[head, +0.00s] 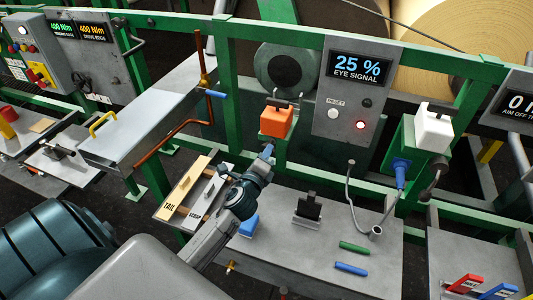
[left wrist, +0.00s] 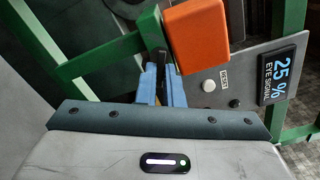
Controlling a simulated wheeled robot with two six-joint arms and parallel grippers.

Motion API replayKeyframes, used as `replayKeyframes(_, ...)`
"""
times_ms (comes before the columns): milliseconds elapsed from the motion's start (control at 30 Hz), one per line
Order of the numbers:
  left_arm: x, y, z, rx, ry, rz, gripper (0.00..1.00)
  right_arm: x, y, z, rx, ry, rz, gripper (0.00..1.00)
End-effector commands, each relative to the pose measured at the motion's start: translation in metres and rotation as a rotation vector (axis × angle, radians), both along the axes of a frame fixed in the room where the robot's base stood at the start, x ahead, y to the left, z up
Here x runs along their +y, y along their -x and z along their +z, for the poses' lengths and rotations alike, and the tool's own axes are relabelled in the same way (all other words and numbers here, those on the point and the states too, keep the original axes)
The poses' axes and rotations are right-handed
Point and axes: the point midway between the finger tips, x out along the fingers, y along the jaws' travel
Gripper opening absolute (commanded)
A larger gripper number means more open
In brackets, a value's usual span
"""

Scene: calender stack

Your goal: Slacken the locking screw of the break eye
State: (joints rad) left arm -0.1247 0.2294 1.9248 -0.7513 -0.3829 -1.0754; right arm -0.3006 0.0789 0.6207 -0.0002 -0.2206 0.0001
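An orange box (head: 277,122), seemingly the break eye, sits on a green post left of the eye signal panel (head: 357,88), which reads 25 %. A dark bracket (head: 283,101) shows at its top. My left gripper (head: 267,151) is just below and left of the orange box. In the left wrist view, its two blue fingers (left wrist: 162,80) stand a little apart beside the orange box (left wrist: 196,34). A small dark part, perhaps the locking screw (left wrist: 162,57), shows between the fingertips. Whether they press on it is unclear. My right gripper is not in view.
A white box (head: 433,130) with a blue plug stands on a green post at the right. The grey bench (head: 305,262) holds a black clip (head: 308,207) and green and blue pens (head: 352,268). A tray (head: 130,120) with a yellow handle is at the left.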

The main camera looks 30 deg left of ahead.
Motion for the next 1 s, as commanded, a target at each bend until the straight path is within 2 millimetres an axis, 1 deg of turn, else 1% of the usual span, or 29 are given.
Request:
replayKeyframes(267,0.0,0.0,-0.001,-0.002,0.011,0.0,0.0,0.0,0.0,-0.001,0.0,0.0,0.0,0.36)
replayKeyframes(467,0.0,0.0,-0.002,-0.017,0.077,0.0,0.0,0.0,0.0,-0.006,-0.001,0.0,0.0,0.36)
replayKeyframes(667,0.0,0.0,-0.003,-0.05,0.212,0.0,0.0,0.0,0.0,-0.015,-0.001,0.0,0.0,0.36)
replayKeyframes(1000,0.0,0.0,-0.003,-0.124,0.523,0.001,0.0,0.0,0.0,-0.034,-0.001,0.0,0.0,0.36)
